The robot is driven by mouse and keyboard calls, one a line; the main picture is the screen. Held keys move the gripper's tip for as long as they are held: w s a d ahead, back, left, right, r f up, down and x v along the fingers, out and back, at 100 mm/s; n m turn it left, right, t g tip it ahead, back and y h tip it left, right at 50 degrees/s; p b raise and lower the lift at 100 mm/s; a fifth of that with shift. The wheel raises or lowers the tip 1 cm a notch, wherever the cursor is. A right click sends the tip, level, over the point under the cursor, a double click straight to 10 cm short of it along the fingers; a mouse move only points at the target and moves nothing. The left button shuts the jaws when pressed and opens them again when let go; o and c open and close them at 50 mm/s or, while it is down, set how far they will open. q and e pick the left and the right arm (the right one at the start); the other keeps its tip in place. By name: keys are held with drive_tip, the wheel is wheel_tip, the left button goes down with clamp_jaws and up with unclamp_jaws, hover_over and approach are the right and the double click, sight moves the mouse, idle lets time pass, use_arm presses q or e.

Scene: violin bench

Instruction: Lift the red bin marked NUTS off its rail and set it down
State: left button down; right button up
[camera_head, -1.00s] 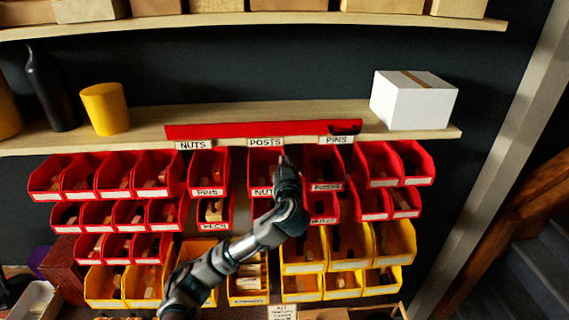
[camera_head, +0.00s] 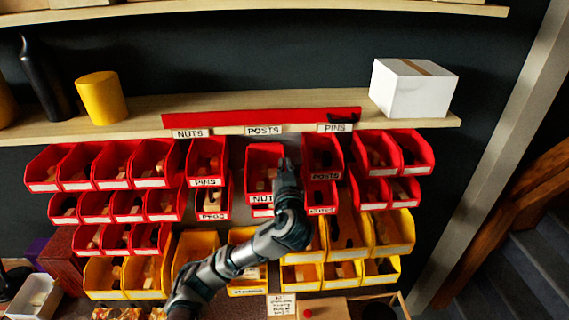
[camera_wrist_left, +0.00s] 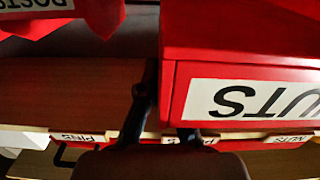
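The red bin marked NUTS (camera_head: 261,181) is under the POSTS label of the red strip, between the PINS bin (camera_head: 207,160) and the POSTS bin (camera_head: 323,158). It stands out in front of these two and its label hangs lower than theirs. My left gripper (camera_head: 286,164) is at its right side wall. In the left wrist view the NUTS bin (camera_wrist_left: 240,45) appears upside down, and the gripper fingers (camera_wrist_left: 162,118) lie on either side of its wall, seemingly shut on it. The fingertips are partly hidden there. My right gripper is in neither view.
A red strip (camera_head: 262,118) labelled NUTS, POSTS and PINS runs along the shelf (camera_head: 225,103) above. Red bins crowd both sides, with yellow bins (camera_head: 393,232) below. A white box (camera_head: 412,90) and a yellow cup (camera_head: 101,97) stand on the shelf.

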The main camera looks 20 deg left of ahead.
use_arm(q)
drive_tip(key=v, duration=1)
idle(0.7)
drive_tip(key=shift+f, duration=0.1)
